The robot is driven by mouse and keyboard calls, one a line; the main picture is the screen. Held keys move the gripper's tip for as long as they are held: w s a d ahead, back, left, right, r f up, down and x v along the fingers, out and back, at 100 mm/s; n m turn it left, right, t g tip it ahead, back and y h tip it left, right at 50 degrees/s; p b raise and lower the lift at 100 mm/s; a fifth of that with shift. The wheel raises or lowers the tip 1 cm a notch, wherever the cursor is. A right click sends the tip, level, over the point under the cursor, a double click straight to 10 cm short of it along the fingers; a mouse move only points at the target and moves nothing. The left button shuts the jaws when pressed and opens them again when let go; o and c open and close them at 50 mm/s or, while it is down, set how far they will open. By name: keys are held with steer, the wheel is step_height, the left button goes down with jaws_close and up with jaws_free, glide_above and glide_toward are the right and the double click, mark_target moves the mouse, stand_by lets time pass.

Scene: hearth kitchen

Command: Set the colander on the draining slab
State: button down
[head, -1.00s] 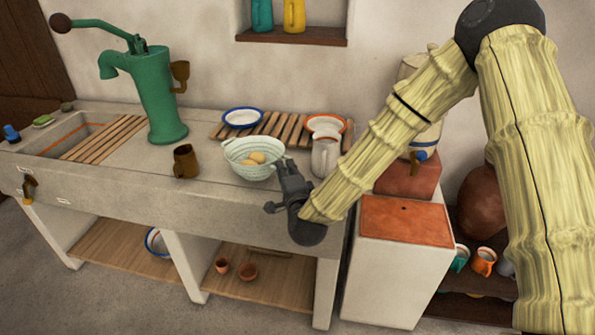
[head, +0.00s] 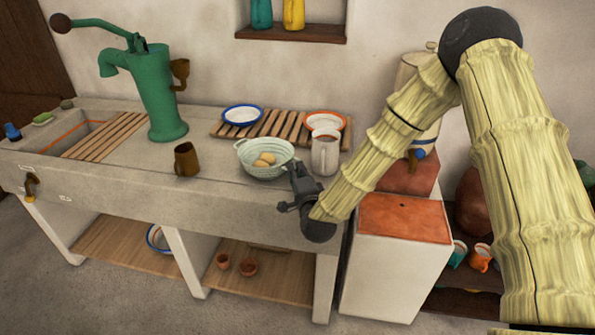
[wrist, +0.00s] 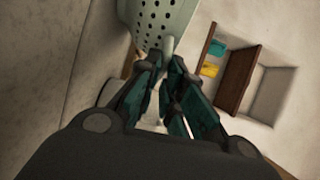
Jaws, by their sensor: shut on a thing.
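The colander (head: 265,170) is a pale green bowl with holes and small side handles. It holds a few round, tan, egg-like things (head: 265,159) and looks about level over the right part of the stone counter (head: 225,190). I cannot tell whether its base touches the stone. My gripper (head: 292,166) is shut on the colander's near right edge. In the wrist view the fingers (wrist: 167,60) pinch a tab at the rim of the perforated colander (wrist: 160,18). Which surface is the draining slab is not clear; a slatted wooden board (head: 103,137) lies beside the basin.
A pale mug (head: 325,156) stands close right of the colander. Behind is a slatted rack (head: 272,124) with a blue-rimmed dish (head: 242,115) and an orange-rimmed dish (head: 325,121). A brown mug (head: 186,160) and green pump (head: 160,100) stand left. Counter between mug and colander is clear.

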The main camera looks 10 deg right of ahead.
steer(key=c, duration=1.5)
jaws_free()
steer(key=shift+c, duration=0.2)
steer(key=shift+s, duration=0.1)
steer(key=s+d+b, duration=0.2)
steer(key=s, duration=1)
steer(key=s+d+f+n+g, duration=0.1)
steer(key=s+f+n+g, duration=0.2)
steer(key=s+f, duration=0.35)
steer(key=s+f+n+g, duration=0.2)
steer(key=s+f, duration=0.1)
steer(key=f, duration=0.6)
steer(key=s+d+f+n+g, duration=0.1)
steer(key=s+f+n+g, duration=0.25)
steer(key=f, duration=0.35)
steer(key=s+d+f+n+g, duration=0.2)
steer(key=s+d+f+g, duration=0.1)
steer(key=s, duration=0.5)
steer(key=s+d+f+n+g+h, duration=0.1)
steer(key=s+d+f+n+g, duration=0.1)
steer(key=s, duration=0.7)
steer(key=s+d+f+n+g+h+p, duration=0.1)
steer(key=s+d+f+n+g, duration=0.2)
steer(key=s, duration=0.5)
steer(key=shift+s+d+f+g, duration=0.3)
steer(key=shift+d+f+g, duration=0.15)
steer(key=shift+d+f, duration=0.9)
